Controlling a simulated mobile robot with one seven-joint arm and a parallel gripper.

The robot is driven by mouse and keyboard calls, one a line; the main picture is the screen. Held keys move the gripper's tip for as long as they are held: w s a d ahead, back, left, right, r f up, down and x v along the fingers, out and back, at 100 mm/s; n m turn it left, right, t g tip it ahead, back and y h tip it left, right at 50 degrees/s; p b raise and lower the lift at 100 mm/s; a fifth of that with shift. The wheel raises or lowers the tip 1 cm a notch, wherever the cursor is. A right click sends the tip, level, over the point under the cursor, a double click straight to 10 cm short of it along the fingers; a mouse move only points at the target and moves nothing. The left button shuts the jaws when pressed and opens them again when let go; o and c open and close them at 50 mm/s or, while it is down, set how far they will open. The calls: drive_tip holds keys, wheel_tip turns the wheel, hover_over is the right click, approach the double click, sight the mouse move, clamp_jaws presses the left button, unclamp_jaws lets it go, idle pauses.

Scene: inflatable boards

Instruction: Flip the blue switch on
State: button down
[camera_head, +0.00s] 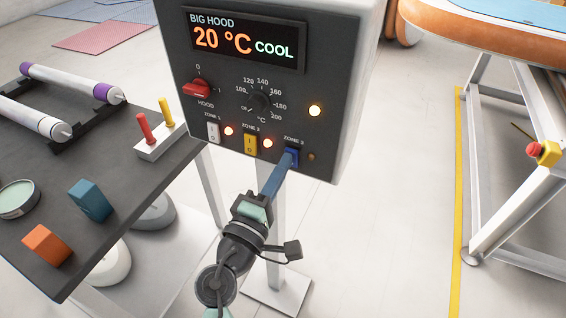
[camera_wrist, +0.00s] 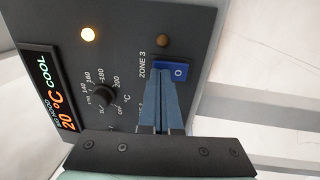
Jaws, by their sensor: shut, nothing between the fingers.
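The blue switch (camera_head: 291,158) sits under the label ZONE 3 at the lower right of the control panel (camera_head: 213,75).
A white switch (camera_head: 213,132) and a yellow switch (camera_head: 250,144) are left of the blue one. A red HOOD knob (camera_head: 197,89) and a black temperature dial (camera_head: 259,102) sit above. A dark table (camera_head: 130,190) with rollers and blocks stands left.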

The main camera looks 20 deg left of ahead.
drive_tip(key=shift+w, duration=0.15)
drive_tip(key=r+p, duration=0.1)
drive_tip(key=p, duration=0.2)
drive_tip(key=shift+w+r+g+p, duration=0.2)
drive_tip(key=shift+g+p, duration=0.1)
drive_tip(key=shift+g, duration=0.1)
drive_tip(key=shift+f+b, duration=0.35)
drive_tip(key=shift+f, duration=0.05)
drive_tip(key=shift+s, duration=0.1)
